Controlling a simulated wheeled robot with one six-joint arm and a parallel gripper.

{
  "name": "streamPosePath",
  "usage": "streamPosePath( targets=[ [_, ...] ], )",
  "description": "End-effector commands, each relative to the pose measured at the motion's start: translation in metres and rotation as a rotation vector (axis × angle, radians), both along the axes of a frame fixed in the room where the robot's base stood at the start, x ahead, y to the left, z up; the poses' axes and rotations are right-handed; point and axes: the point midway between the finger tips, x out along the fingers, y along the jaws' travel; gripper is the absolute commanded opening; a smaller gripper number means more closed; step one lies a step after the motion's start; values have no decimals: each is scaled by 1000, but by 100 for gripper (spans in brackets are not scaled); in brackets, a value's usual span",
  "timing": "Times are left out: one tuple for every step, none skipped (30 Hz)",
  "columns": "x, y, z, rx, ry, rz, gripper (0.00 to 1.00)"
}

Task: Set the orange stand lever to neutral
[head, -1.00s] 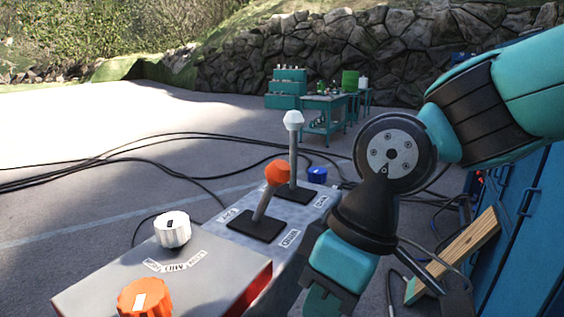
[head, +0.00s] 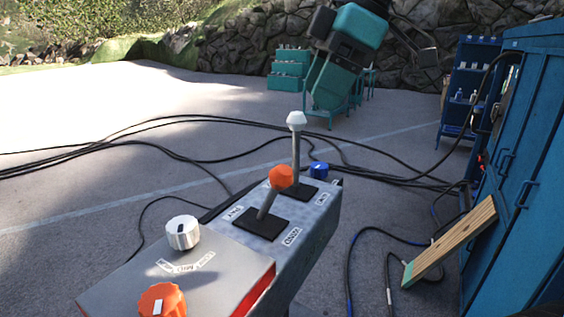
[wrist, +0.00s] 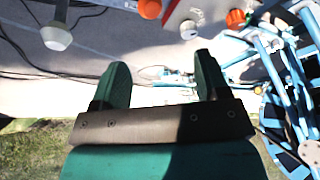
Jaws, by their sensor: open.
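The orange-knobbed lever (head: 280,177) stands on a grey control box, its grey shaft rising from a black base plate and leaning to the right and back in the head view. Small labels lie either side of the plate, too small to read. Its orange knob (wrist: 149,9) is cut by the top edge of the wrist view. My gripper (wrist: 160,64) is open and empty, with nothing between its fingers. In the head view my gripper (head: 330,88) is raised beyond the levers, apart from them.
A white-knobbed lever (head: 296,119) stands upright just behind the orange one. A white dial (head: 183,232) and an orange dial (head: 162,300) sit on the nearer box. A blue cabinet (head: 520,170) and a leaning plank (head: 450,243) are at right. Black cables (head: 120,130) cross the ground.

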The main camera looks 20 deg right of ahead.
Motion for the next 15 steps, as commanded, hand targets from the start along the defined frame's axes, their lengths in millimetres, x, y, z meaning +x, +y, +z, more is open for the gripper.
streamPosePath(
  targets=[
    [4,-8,9,-19,-19,19,68],
    [5,-11,12,-26,-28,28,68],
    [6,-13,13,-34,-35,39,68],
    [6,-14,12,-37,-39,45,68],
    [7,-14,10,-39,-40,48,68],
    [7,-12,6,-39,-41,49,68],
    [7,-11,2,-39,-39,49,68],
    [8,-9,-3,-38,-39,50,68],
    [9,-7,-10,-38,-39,50,68],
    [9,-5,-16,-38,-39,49,68],
    [10,-2,-22,-38,-38,51,68],
    [11,1,-31,-38,-37,51,68],
    [12,4,-37,-38,-37,50,68],
    [13,6,-44,-37,-36,51,68],
    [15,10,-52,-37,-37,50,68]
  ],
)
